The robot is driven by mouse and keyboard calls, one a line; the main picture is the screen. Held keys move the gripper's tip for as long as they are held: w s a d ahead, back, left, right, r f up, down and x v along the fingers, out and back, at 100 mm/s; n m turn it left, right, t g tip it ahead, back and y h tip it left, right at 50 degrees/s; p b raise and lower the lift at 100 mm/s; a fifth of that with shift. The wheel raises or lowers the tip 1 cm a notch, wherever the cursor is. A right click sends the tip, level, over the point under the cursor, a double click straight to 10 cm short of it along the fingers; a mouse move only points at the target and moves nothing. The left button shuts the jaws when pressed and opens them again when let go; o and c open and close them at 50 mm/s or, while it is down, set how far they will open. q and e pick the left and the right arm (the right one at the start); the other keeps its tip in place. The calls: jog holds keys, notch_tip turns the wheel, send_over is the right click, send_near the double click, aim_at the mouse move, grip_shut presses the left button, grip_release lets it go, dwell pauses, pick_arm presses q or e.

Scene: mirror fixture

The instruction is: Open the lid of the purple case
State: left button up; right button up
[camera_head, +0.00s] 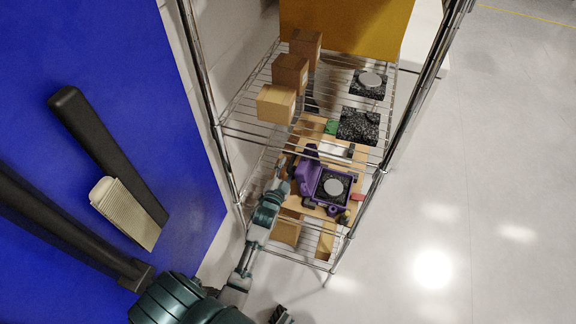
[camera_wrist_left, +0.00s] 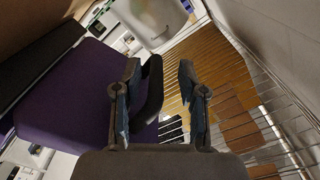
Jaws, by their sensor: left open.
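The purple case (camera_head: 308,172) is on a wooden board on the wire rack in the head view. A dark speckled square with a silver disc (camera_head: 333,187) shows within its purple frame. I cannot make out the lid's edge. My left gripper (camera_head: 284,188) is at the left side of the case, small in this view. In the left wrist view, the purple case (camera_wrist_left: 65,98) fills the left side. A black curved handle (camera_wrist_left: 152,92) shows between the two fingers of my left gripper (camera_wrist_left: 160,80), which are apart. I cannot tell whether they touch it.
Metal rack posts (camera_head: 412,90) stand close around the case. Cardboard boxes (camera_head: 290,72) and dark speckled blocks (camera_head: 358,125) sit on the upper shelf. A blue panel (camera_head: 120,50) stands left. The floor (camera_head: 500,200) to the right is clear. A dark part at the bottom edge is unclear.

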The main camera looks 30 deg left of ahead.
aim_at(301, 172)
pick_arm(q)
jog(key=shift+w+d+r, duration=0.1)
jog(key=shift+w+d, duration=0.15)
jog(key=shift+w, duration=0.2)
jog(key=shift+w+d+r, duration=0.1)
jog(key=shift+w+d, duration=0.05)
jog(key=shift+d, duration=0.1)
jog(key=shift+d+r, duration=0.15)
jog(key=shift+d, duration=0.15)
jog(key=shift+a, duration=0.5)
jog(key=c, duration=0.7)
jog(key=shift+a+f, duration=0.25)
jog(key=shift+a, duration=0.05)
grip_shut()
jog(key=shift+d+r, duration=0.1)
jog(key=shift+d, duration=0.15)
jog(key=d+r+m+p, duration=0.2)
jog(key=p, duration=0.1)
jog(key=shift+w+m, duration=0.25)
jog(key=shift+m, duration=0.05)
pick_arm(e)
jog(key=s+d+f, duration=0.2)
jog(key=s+f, duration=0.2)
jog(key=f, duration=0.2)
jog(key=shift+s+f, duration=0.15)
jog(key=shift+s, duration=0.1)
